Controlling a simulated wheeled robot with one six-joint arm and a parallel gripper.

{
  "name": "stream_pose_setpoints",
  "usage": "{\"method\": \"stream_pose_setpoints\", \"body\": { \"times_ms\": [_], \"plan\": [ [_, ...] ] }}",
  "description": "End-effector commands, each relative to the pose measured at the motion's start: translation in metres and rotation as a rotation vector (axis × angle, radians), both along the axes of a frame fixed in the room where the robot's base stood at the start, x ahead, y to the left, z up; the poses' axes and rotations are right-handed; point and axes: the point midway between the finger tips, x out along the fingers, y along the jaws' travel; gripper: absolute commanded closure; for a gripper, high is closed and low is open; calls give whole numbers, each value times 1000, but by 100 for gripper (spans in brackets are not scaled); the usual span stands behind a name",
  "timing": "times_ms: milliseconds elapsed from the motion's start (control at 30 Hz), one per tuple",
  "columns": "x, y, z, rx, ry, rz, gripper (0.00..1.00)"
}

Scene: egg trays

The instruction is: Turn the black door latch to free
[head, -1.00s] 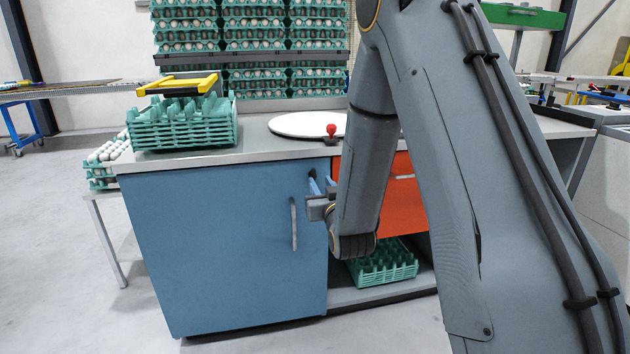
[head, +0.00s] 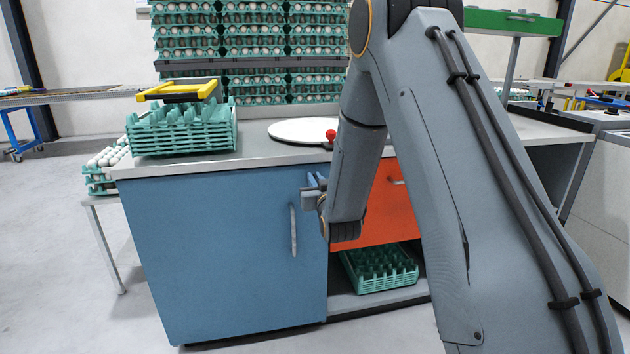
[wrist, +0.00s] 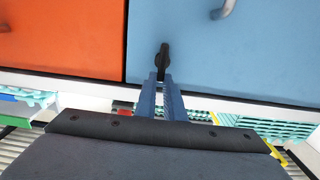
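The black latch (wrist: 163,58) sits on the blue door (wrist: 230,60), near the door's edge beside the orange drawer front. In the wrist view it stands upright in the picture, its narrow end reaching the fingertips of my gripper (wrist: 161,82). The two blue fingers lie on either side of that end with a narrow gap; whether they press on it is unclear. In the head view my gripper (head: 316,181) is at the upper right of the blue door (head: 225,250), and the latch is mostly hidden there. The door looks shut.
A grey bar handle (head: 293,230) is on the door. The orange drawer (head: 385,205) and an open shelf with a green tray (head: 380,270) are to the right. Stacked green trays (head: 180,135) and a red knob (head: 331,134) are on the worktop. Floor in front is clear.

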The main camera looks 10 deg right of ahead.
Motion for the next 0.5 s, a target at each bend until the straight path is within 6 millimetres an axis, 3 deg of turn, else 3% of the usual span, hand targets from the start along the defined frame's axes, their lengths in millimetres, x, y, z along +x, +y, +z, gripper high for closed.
{"method": "stream_pose_setpoints", "body": {
  "times_ms": [500],
  "plan": [
    [0, 2, 0, -72, 0, 1, 100]
  ]
}}
